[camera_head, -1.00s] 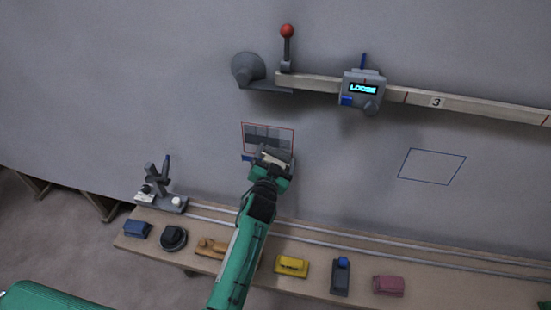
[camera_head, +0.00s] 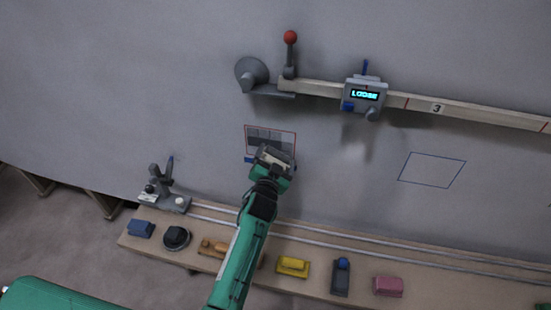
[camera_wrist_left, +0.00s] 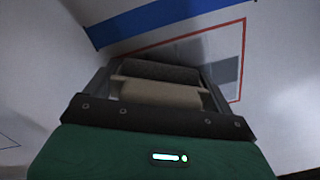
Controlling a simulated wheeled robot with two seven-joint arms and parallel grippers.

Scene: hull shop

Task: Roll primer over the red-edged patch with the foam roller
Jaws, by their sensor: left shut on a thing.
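The red-edged patch (camera_head: 262,132) is on the grey hull wall, left of centre, and shows darker grey blocks inside. It also shows in the left wrist view (camera_wrist_left: 229,70), partly hidden behind my gripper. My left gripper (camera_head: 273,161) is over the patch's lower part and hides its lower right area. It is shut on the foam roller, whose dark cylinder (camera_wrist_left: 160,71) and tan body (camera_wrist_left: 160,93) show between the fingers in the left wrist view. I cannot tell whether the roller touches the wall. My right gripper is not in view.
A blue-edged outline (camera_head: 432,169) is to the right. Above runs a rail (camera_head: 410,101) with a box (camera_head: 364,94) reading "LOOSE" and a red-knobbed lever (camera_head: 290,38). Below, a wooden bench (camera_head: 420,286) carries a yellow block (camera_head: 293,267), a pink block (camera_head: 388,286) and other tools.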

